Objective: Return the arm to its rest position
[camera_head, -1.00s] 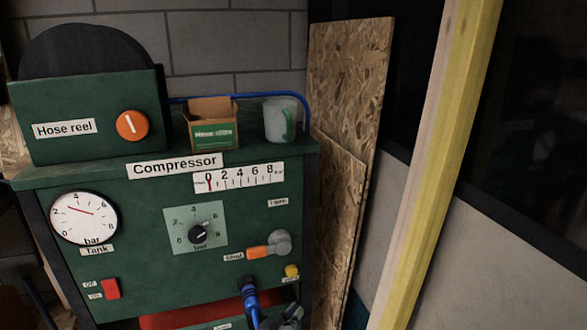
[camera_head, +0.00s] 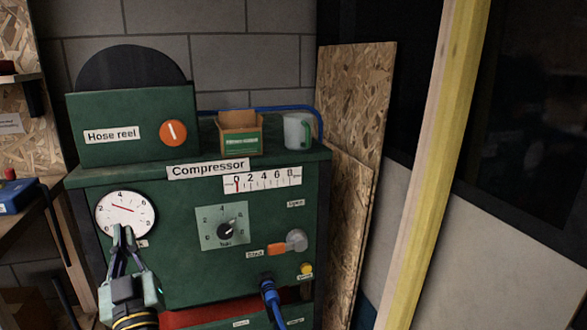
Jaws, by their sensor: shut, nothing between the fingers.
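My gripper (camera_head: 124,238) shows at the lower left in the head view, in front of the green compressor panel (camera_head: 180,262). Its fingers point up, are shut with nothing between them, and overlap the lower edge of the tank gauge (camera_head: 126,213). I cannot tell whether they touch the panel. The gripper hides the tank label and the switch area below the gauge.
A hose reel box (camera_head: 130,128), a small cardboard box (camera_head: 239,134) and a mug (camera_head: 297,131) stand on top. A blue hose (camera_head: 272,300) plugs in below. A yellow post (camera_head: 440,160) stands right; a workbench (camera_head: 25,220) stands left.

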